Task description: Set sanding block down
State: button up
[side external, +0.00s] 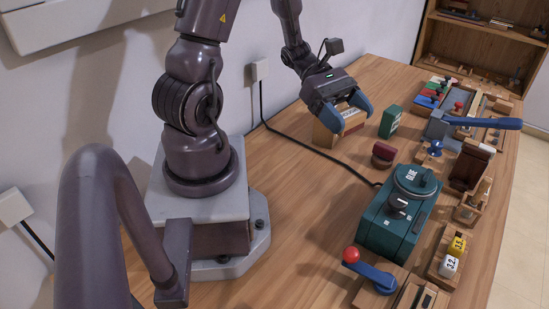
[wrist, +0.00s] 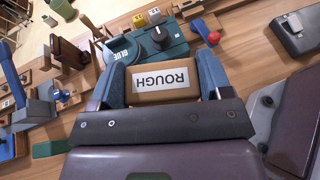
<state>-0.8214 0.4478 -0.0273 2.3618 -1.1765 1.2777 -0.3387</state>
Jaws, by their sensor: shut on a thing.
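The sanding block (side external: 328,128) is a tan-brown block with a white label. In the wrist view the label on the block (wrist: 163,96) reads "ROUGH", upside down in the picture. My gripper (side external: 348,108) has blue fingers shut on the block's two sides. The gripper also shows in the wrist view (wrist: 162,85), with a finger on each side of the block. The block is at or just above the wooden table (side external: 300,200); I cannot tell whether it touches.
A green block (side external: 390,121) and a dark red block (side external: 384,154) stand right of the held block. Many tools and wooden holders crowd the right edge. Bare table lies left of the machine.

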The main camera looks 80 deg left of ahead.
jog(key=s+a+f+m+g+y, duration=0.1)
jog(key=s+f+m+g+y, duration=0.25)
jog(key=s+m+g, duration=1.3)
jog(key=w+a+r+m+y, duration=0.2)
jog(key=a+m+y, duration=0.6)
jog(key=y, duration=0.1)
jog(key=w+a+r+m+y, duration=0.2)
jog(key=a+m+y, duration=0.5)
jog(key=m+y, duration=0.15)
send_over(274, 158)
notch_tip(274, 158, down, 12)
jog(key=shift+f, duration=4.2)
jog(key=shift+f, duration=0.1)
